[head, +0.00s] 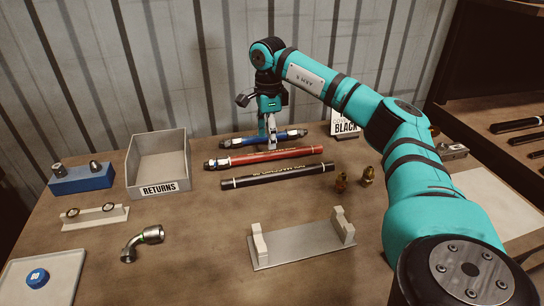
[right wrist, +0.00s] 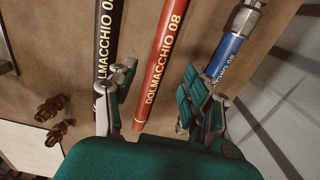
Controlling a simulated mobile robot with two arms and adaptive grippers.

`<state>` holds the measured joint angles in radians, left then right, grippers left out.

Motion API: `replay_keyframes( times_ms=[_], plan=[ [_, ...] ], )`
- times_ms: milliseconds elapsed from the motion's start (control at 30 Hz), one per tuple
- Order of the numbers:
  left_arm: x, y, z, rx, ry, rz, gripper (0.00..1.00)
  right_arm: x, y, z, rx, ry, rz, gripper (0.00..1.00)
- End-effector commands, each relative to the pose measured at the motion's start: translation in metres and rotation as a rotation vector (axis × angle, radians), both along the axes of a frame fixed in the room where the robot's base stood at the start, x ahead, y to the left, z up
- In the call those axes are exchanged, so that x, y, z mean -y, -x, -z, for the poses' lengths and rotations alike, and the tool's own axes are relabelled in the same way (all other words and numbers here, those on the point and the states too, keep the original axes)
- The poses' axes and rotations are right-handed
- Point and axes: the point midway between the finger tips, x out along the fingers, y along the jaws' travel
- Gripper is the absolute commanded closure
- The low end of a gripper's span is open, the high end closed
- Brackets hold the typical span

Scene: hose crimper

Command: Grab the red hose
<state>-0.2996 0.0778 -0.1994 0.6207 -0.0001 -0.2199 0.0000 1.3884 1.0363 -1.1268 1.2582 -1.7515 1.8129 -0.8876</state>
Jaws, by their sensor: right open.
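The red hose (head: 280,155) lies on the table between a blue hose (head: 291,135) and a black hose (head: 280,175). A metal fitting shows at its left end in the head view. My right gripper (head: 271,138) is over the hoses with its fingers pointing down. In the right wrist view the red hose (right wrist: 161,60) runs between the open fingers of the right gripper (right wrist: 148,95). The black hose (right wrist: 107,40) is near the left finger and the blue hose (right wrist: 228,48) is beyond the right finger. My left gripper is not in view.
A RETURNS bin (head: 160,158) stands at left, beside a blue block (head: 82,180) with fittings. A metal cradle (head: 300,243) and an elbow fitting (head: 142,243) lie in front. Two brass fittings (head: 341,180) stand near my arm.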

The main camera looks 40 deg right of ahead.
Motion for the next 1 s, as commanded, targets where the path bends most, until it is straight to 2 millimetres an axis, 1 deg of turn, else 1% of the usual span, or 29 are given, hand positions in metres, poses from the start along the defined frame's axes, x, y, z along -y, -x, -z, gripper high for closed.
replay_keyframes(
  times_ms=[167, 267, 400, 500, 600, 767, 867, 1000],
  plan=[
    [-0.002, 0.001, -0.001, -0.002, -0.002, 0.001, 0.60, 0.001, 0.001, 0.011, -0.001, 0.000, 0.000, 0.50],
    [-0.002, 0.001, -0.002, -0.002, -0.002, 0.001, 0.60, 0.004, 0.004, 0.023, -0.004, 0.000, 0.000, 0.50],
    [-0.003, 0.001, -0.003, -0.002, -0.004, 0.002, 0.60, 0.006, 0.007, 0.045, -0.004, 0.000, 0.000, 0.50],
    [-0.003, 0.001, -0.004, -0.002, -0.004, 0.002, 0.60, 0.006, 0.007, 0.055, -0.001, 0.000, 0.000, 0.50],
    [-0.003, 0.001, -0.004, -0.002, -0.003, 0.002, 0.60, 0.006, 0.007, 0.058, 0.000, 0.000, 0.000, 0.50],
    [-0.002, 0.001, -0.004, -0.002, -0.003, 0.002, 0.60, 0.006, 0.006, 0.058, 0.000, 0.000, 0.000, 0.50],
    [-0.002, 0.001, -0.004, -0.002, -0.003, 0.002, 0.60, 0.006, 0.006, 0.058, 0.000, 0.000, 0.000, 0.60],
    [-0.002, 0.001, -0.004, -0.002, -0.003, 0.002, 0.60, 0.006, 0.006, 0.058, 0.000, 0.000, 0.000, 0.79]
  ],
)
